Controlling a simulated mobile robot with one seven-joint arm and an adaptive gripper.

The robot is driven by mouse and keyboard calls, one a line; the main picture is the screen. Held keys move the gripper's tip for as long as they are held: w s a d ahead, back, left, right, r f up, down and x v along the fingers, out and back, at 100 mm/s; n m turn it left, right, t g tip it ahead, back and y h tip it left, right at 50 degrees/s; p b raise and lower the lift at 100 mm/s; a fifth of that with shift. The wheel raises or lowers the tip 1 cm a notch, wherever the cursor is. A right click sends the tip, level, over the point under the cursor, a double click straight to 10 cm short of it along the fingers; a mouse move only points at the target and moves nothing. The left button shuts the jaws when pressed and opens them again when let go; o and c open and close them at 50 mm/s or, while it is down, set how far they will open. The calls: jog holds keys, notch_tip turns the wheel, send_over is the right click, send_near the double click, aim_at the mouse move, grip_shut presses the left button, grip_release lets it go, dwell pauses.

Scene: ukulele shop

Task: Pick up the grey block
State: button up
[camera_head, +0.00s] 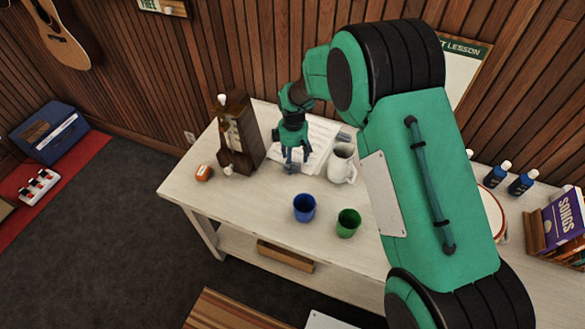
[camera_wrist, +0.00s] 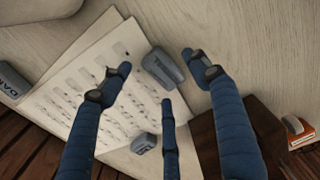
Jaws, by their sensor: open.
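In the wrist view, a grey block (camera_wrist: 163,69) with a dark marking on its face lies at the edge of the sheet music (camera_wrist: 82,95). The three blue fingers of my gripper (camera_wrist: 164,84) are spread around it and open, with nothing held. Whether the fingers touch it I cannot tell. A second small grey block (camera_wrist: 144,143) lies nearer the wall, beside the lower finger. A third grey, lettered piece (camera_wrist: 13,80) is at the left edge. In the head view, my gripper (camera_head: 291,158) points down over the table, hiding what is beneath it.
A dark wooden case (camera_head: 241,130) stands close left of my gripper. A blue cup (camera_head: 304,208) and green cup (camera_head: 348,223) stand in front. An orange item (camera_head: 203,173) is near the left edge. The front-left tabletop is clear.

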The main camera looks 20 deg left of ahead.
jog(key=shift+f, duration=0.45)
jog(key=c, duration=1.2)
